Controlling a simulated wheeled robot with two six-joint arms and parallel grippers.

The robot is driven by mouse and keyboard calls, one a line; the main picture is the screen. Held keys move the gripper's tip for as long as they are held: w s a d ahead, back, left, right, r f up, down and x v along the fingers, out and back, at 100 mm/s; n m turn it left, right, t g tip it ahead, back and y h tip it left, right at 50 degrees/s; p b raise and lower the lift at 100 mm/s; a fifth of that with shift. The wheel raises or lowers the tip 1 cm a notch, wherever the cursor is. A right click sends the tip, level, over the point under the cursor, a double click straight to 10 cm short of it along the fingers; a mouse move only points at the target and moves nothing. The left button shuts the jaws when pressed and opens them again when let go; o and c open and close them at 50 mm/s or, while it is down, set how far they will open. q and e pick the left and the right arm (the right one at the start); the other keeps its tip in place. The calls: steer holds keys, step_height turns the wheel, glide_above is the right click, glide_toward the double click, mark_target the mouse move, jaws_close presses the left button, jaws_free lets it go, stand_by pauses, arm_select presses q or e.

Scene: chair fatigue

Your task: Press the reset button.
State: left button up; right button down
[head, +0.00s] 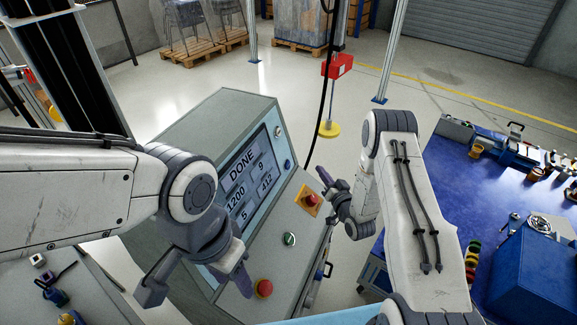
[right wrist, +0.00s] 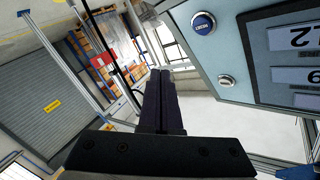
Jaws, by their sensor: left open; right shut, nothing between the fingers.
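The control console (head: 215,115) stands in the middle of the head view, its screen (head: 243,180) reading DONE above several numbers. My right gripper (head: 323,177) is shut and empty, right of the console and apart from the blue button. My left gripper (head: 197,285) is open and empty before the console's lower front.
The console's lower panel carries a red button on yellow (head: 309,200), a green button (head: 289,238) and a red mushroom button (head: 263,288). A blue-topped workbench (head: 455,185) with tools stands right. A black cable (head: 322,110) hangs behind the console.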

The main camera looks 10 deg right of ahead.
mark_target(288, 165)
steer(key=w+a, duration=0.1)
steer(key=w+a+f+b, duration=0.1)
steer(key=a, duration=0.1)
steer(key=w+a+b, duration=0.1)
steer(key=a, duration=0.1)
steer(key=shift+w+a+f, duration=0.25)
steer(key=shift+w+f, duration=0.05)
steer(key=shift+f, duration=0.1)
steer(key=shift+w+a+f+b, duration=0.1)
steer(key=shift+w+a+b, duration=0.2)
steer(key=shift+w+a, duration=0.25)
steer(key=shift+s+a, duration=0.1)
stand_by(1.3)
steer(key=shift+w+a+f+b, duration=0.1)
steer(key=shift+w+a+b, duration=0.1)
steer(key=shift+a+b, duration=0.15)
steer(key=shift+w+a+f+b, duration=0.1)
steer(key=shift+w+a+b, duration=0.1)
steer(key=shift+a+b, duration=0.15)
stand_by(0.5)
stand_by(0.4)
steer(key=shift+s+d+r, duration=0.2)
steer(key=shift+s+d, duration=0.2)
steer(key=shift+d, duration=0.25)
steer(key=shift+d, duration=0.1)
